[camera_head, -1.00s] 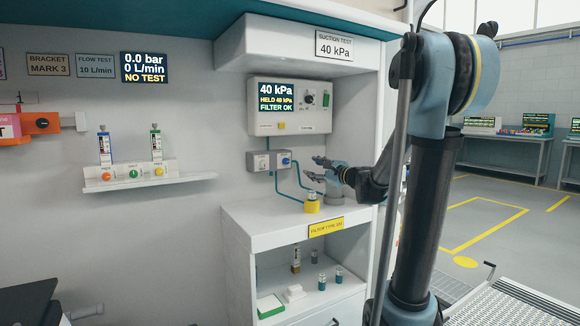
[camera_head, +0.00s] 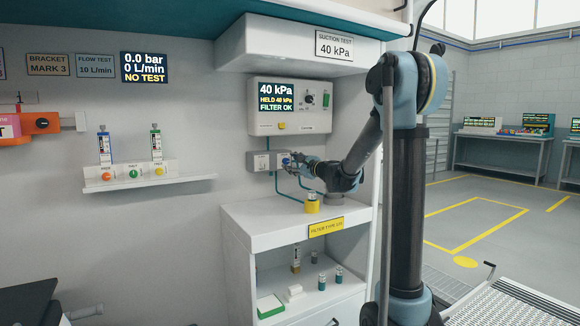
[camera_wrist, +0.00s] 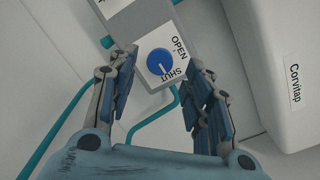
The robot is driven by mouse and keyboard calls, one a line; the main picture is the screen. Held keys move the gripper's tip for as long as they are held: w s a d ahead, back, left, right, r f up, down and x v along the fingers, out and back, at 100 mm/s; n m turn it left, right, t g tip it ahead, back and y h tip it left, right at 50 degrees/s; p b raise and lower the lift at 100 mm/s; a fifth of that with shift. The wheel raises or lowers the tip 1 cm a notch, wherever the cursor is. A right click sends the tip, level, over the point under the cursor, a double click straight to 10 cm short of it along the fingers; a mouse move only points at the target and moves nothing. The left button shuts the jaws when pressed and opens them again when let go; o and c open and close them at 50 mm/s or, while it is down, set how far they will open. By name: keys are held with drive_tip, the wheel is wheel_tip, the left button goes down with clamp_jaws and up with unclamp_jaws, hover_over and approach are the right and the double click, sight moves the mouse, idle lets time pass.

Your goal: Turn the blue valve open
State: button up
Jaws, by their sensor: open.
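The blue valve (camera_wrist: 160,62) is a round knob with a white pointer mark, on a grey box between the labels OPEN and SHUT in the wrist view. Its pointer is turned toward the SHUT side. In the head view the valve (camera_head: 285,161) is small and partly covered by my gripper (camera_head: 298,162). In the wrist view my gripper (camera_wrist: 163,90) is open, with one finger on each side of the valve box and the knob between and a little beyond the tips. I cannot tell whether any finger touches it.
The suction test panel (camera_head: 290,107) hangs above and reads 40 kPa, FILTER OK. A yellow-based cup (camera_head: 312,204) stands on the white cabinet top (camera_head: 260,222) below my gripper. Teal pipes (camera_wrist: 88,95) run by the valve box. A white housing (camera_wrist: 290,60) is close on the right.

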sight(285, 161)
drive_tip(key=shift+x, duration=1.4)
